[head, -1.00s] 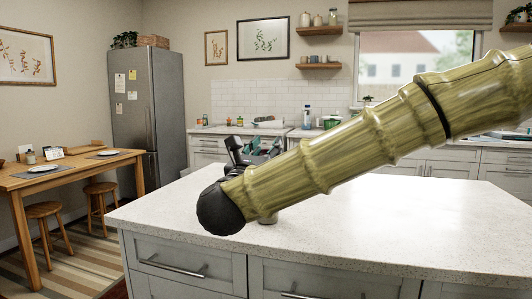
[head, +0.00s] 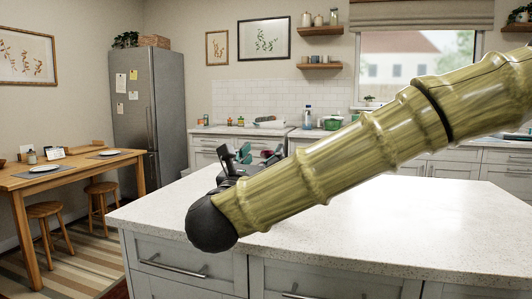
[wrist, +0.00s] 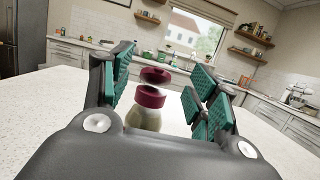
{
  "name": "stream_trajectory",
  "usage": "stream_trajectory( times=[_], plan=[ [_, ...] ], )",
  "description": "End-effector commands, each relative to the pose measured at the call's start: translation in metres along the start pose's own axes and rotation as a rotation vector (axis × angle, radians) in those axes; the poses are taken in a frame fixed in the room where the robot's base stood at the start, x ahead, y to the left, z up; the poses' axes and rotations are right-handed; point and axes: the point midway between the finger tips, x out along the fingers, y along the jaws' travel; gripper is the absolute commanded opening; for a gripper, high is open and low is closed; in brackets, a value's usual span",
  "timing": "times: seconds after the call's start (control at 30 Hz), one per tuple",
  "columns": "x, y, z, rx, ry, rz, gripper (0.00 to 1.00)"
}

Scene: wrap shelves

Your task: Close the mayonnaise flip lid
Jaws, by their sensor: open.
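The mayonnaise bottle (wrist: 145,118) stands on the white counter in the wrist view, pale cream with a dark red cap (wrist: 150,96). Its flip lid (wrist: 156,75) is raised above the cap, with a pale gap between them. My gripper (wrist: 164,68) is open, its teal-padded fingers on the left and right of the bottle with space on both sides. The bottle's lower part is hidden behind my gripper's body. In the head view my gripper (head: 252,157) shows partly behind my arm, which hides most of the bottle.
The island counter (head: 400,225) is largely clear around the bottle. Back counters hold a green pot (head: 333,123) and other kitchen items. A wooden table (head: 70,172) with stools stands at the left, beside a grey fridge (head: 150,105).

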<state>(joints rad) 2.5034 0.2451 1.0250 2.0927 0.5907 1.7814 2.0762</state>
Motion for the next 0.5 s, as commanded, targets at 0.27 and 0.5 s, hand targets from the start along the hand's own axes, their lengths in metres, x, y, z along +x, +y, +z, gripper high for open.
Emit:
stream_trajectory(
  times=[0.27,0.5],
  plan=[
    [-0.052,0.001,-0.001,-0.001,0.001,0.004,0.6],
    [-0.079,0.0,-0.001,-0.001,0.002,0.001,0.6]
  ],
)
